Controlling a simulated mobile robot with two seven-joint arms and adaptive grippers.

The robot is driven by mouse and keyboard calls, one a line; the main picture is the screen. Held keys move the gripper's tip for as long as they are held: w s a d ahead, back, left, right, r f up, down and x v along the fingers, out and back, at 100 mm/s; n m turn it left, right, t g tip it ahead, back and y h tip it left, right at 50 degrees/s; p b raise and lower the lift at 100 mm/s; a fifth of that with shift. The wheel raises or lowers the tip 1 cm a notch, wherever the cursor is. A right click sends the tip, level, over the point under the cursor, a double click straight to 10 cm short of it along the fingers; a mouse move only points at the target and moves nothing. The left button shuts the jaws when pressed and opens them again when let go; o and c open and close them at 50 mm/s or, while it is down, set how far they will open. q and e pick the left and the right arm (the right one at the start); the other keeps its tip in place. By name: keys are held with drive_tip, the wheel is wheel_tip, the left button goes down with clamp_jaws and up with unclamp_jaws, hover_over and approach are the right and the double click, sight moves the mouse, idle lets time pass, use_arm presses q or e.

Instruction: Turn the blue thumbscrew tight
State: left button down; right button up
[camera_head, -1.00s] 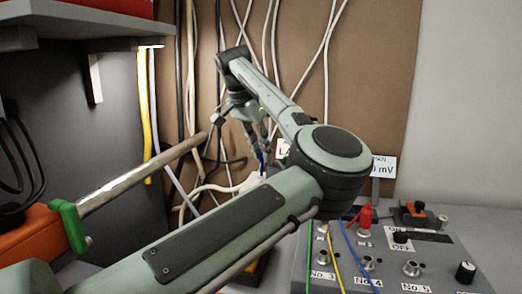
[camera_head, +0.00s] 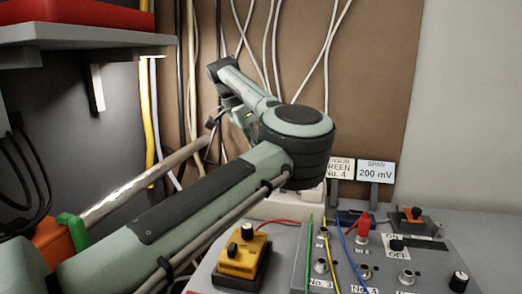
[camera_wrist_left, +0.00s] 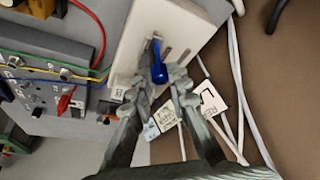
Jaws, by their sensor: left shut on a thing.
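The blue thumbscrew (camera_wrist_left: 158,65) shows in the left wrist view, standing at the end of a white block (camera_wrist_left: 148,22). My left gripper (camera_wrist_left: 161,80) has its two fingers around the thumbscrew's head, shut on it. How far the screw is turned in cannot be told. In the head view my left arm hides the thumbscrew and the fingertips, and only a pale part of the white block (camera_head: 280,207) shows behind the arm. My right gripper is in neither view.
A grey panel (camera_head: 430,262) with sockets, knobs and coloured wires lies at the lower right. A yellow-orange box (camera_head: 240,262) stands left of it. Two label cards, one reading 200 mV (camera_head: 375,171), stand behind the panel. Cables hang along the brown back wall.

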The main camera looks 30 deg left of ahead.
use_arm(q)
drive_tip(key=shift+a+r+m, duration=0.1)
drive_tip(key=shift+m, duration=0.4)
drive_tip(key=shift+w+m+g+h, duration=0.15)
drive_tip(key=shift+m+g+h, duration=0.35)
drive_tip(key=shift+m, duration=0.4)
drive_tip(key=m+g, duration=0.1)
drive_tip(key=m, duration=0.1)
drive_tip(key=m+g+h, duration=0.1)
drive_tip(key=m, duration=0.2)
drive_tip(key=shift+w+a+m+g, duration=0.15)
drive_tip(key=shift+w+m+g, duration=0.05)
drive_tip(key=shift+m+g, duration=0.1)
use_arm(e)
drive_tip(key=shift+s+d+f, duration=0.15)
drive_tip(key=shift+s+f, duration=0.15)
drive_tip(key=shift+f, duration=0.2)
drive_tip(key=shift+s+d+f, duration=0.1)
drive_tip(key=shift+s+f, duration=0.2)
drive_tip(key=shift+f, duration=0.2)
use_arm(q)
drive_tip(key=c, duration=1.4)
unclamp_jaws()
drive_tip(key=shift+c, duration=0.2)
